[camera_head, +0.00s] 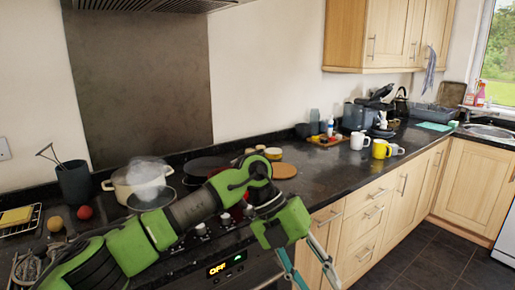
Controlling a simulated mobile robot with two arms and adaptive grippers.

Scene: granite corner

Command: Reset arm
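My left arm (140,245) is green and black and reaches in from the lower left across the hob and the front of the counter. Its gripper (314,274) points down in front of the wooden cabinet doors, just right of the oven. Its two teal fingers are apart, with nothing visible between them. The fingertips are at or near the bottom edge of the view. My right gripper is not in view.
A steaming cream pot (122,187) stands on the hob behind my arm. The black granite counter (325,178) runs right, with a yellow mug (380,149), a white mug (357,141) and a toaster (357,116). The dark floor (435,266) at right is clear.

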